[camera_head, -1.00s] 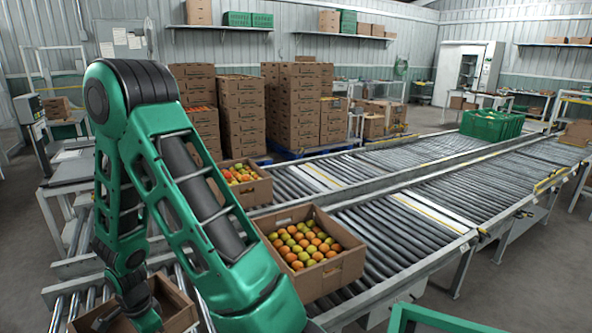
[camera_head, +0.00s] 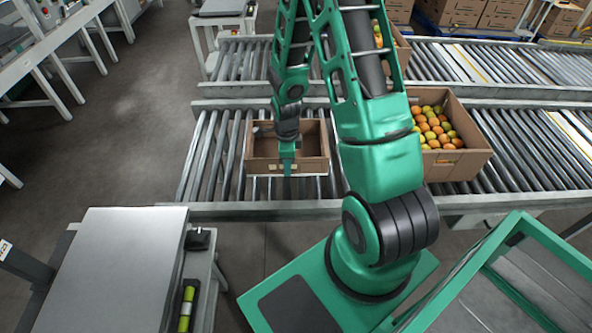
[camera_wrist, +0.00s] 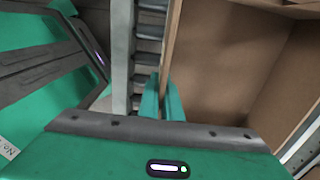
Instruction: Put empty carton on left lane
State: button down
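The empty carton (camera_head: 262,167) is an open brown cardboard box at the left end of the near roller lane (camera_head: 212,160) in the head view. It looks upright and level; I cannot tell whether it rests on the rollers or hangs just above them. My gripper (camera_head: 287,168) points down at the carton's near wall. In the wrist view, the green fingers of my gripper (camera_wrist: 163,103) are close together on either side of the wall's top edge, pinching it. The carton's bare inside (camera_wrist: 222,60) fills the right of that view.
A carton of orange and green tomatoes (camera_head: 463,165) stands just right on the near lane. Another filled carton (camera_head: 402,55) is on the far lane (camera_head: 240,62), partly behind my arm. A grey-topped table (camera_head: 110,270) is at front left, a green frame (camera_head: 520,270) at front right.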

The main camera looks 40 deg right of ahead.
jog(key=d+f, duration=0.1)
jog(key=w+d+f, duration=0.1)
jog(key=d, duration=0.1)
jog(key=d+f, duration=0.1)
jog(key=shift+w+d, duration=0.15)
jog(key=shift+d, duration=0.2)
jog(key=shift+f, duration=1.95)
jog(key=shift+f, duration=0.15)
jog(key=c, duration=2)
grip_release()
